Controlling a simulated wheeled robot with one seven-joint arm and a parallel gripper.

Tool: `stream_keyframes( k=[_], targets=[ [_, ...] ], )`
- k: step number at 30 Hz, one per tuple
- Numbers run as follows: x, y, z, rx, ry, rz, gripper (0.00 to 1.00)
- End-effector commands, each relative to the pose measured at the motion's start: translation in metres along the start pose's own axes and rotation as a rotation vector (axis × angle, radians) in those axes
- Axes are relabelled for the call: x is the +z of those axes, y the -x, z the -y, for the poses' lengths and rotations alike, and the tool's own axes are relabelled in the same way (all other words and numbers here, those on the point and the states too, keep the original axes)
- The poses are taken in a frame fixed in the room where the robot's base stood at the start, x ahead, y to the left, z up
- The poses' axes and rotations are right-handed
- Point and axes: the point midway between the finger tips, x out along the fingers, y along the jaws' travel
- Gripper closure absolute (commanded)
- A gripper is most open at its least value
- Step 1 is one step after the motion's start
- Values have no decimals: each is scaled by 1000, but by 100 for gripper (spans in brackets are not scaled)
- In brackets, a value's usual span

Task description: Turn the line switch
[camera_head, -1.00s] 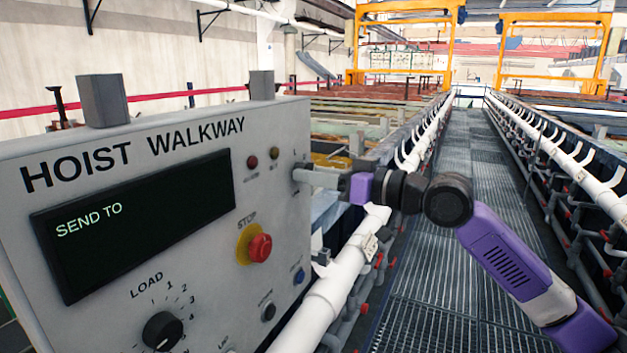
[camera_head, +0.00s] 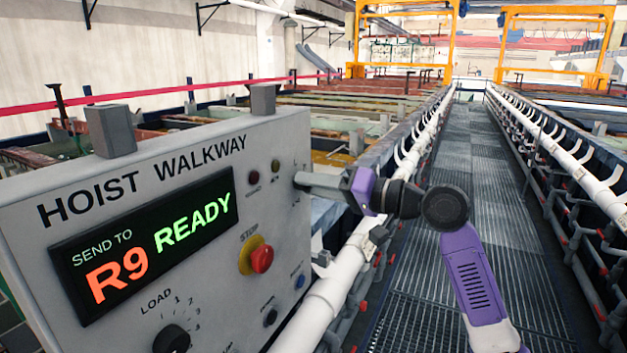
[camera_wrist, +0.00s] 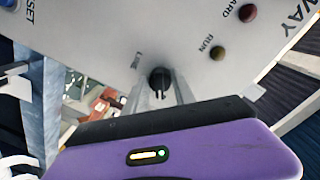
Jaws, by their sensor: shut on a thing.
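The line switch (camera_wrist: 160,76) is a small dark knob on the grey control panel (camera_head: 222,143), with a small label beside it in the wrist view. My gripper (camera_wrist: 160,93) is shut on it, with one finger on each side of the knob. In the head view my gripper (camera_head: 300,180) reaches the panel's right edge from the right, and its fingers hide the switch. The panel's display (camera_head: 145,245) reads SEND TO R9 READY.
A red stop button (camera_head: 261,259) on a yellow ring, a black LOAD dial (camera_head: 172,340) and small buttons share the panel. A white pipe rail (camera_head: 325,300) runs just right of it. A grated walkway (camera_head: 420,290) lies beyond, between tank rows.

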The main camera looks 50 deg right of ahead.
Motion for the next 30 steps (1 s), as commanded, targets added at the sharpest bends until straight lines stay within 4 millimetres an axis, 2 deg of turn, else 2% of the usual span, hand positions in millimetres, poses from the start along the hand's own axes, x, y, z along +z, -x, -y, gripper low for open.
stream_keyframes(
  k=[15,16,19,30],
  targets=[
    [-2,0,-1,2,-21,-3,100],
    [-2,0,-1,2,-21,-3,65],
    [-1,0,-1,2,-21,-2,47],
    [-1,4,-1,0,-19,-3,47]
  ],
)
